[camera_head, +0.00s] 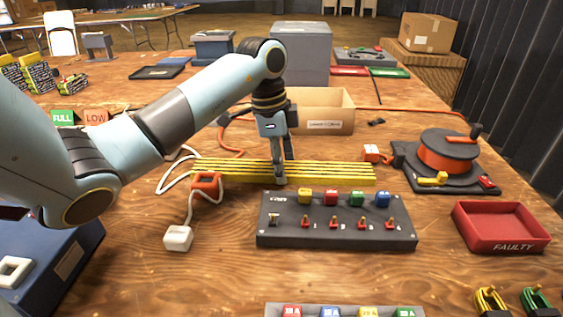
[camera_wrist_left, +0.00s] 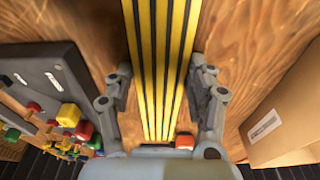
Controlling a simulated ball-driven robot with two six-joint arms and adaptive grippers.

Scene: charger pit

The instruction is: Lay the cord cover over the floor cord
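The cord cover (camera_head: 335,173) is a long yellow strip with black stripes, lying on the wooden table behind the dark switch panel. My left gripper (camera_head: 281,172) points down at the middle of the strip. In the left wrist view its two fingers (camera_wrist_left: 160,88) are apart, one on each side of the cover (camera_wrist_left: 160,50), with small gaps showing. An orange cord (camera_head: 234,152) bends down behind the strip's left part; whether it runs under the cover is hidden. A white cord (camera_head: 163,182) loops at the left end near an orange connector (camera_head: 207,181). My right gripper is not in view.
The switch panel (camera_head: 335,236) with coloured blocks stands just in front. A cardboard box (camera_head: 325,112) is behind, an orange cord reel (camera_head: 447,155) and red tray (camera_head: 501,224) at right. A white plug (camera_head: 178,238) lies front left.

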